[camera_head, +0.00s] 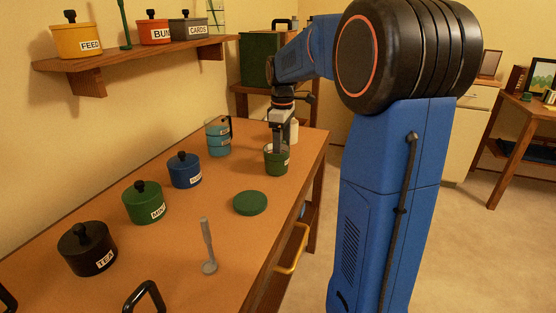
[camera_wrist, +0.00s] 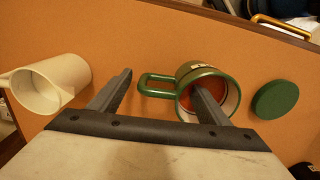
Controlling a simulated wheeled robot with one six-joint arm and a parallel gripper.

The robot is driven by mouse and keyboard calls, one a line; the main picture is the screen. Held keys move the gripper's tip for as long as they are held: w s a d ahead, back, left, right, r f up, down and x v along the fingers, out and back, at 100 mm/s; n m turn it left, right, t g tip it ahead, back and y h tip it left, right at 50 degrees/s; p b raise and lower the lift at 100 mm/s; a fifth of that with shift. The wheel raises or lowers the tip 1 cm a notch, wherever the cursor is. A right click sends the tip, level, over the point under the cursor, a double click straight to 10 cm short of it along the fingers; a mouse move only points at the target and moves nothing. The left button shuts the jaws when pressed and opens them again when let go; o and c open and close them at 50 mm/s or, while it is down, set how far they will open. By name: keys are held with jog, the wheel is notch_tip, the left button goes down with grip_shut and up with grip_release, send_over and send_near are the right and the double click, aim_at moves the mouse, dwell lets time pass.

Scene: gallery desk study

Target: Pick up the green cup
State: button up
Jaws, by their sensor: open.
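The green cup (camera_head: 277,166) stands upright near the far right end of the wooden desk, a label on its side. In the wrist view the green cup (camera_wrist: 225,76) shows its open top, a reddish-brown inside and a handle on its left. My gripper (camera_head: 279,146) is over the cup, pointing down, with its jaws apart. In the wrist view my gripper (camera_wrist: 164,80) has its right finger over or inside the cup's mouth and its left finger outside, beyond the handle. The handle lies between the fingers. I cannot tell whether either finger touches the cup.
A green lid (camera_head: 250,203) lies flat on the desk near the cup. A cream mug (camera_wrist: 50,85) stands to the left in the wrist view. A blue glass jug (camera_head: 218,137), a blue pot (camera_head: 184,172), a green pot (camera_head: 143,204) and a black pot (camera_head: 87,250) line the wall side.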

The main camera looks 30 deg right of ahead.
jog(key=shift+f, duration=0.1)
jog(key=c, duration=1.5)
jog(key=shift+o, duration=0.2)
notch_tip(320, 180, up, 10)
jog(key=shift+r, duration=0.1)
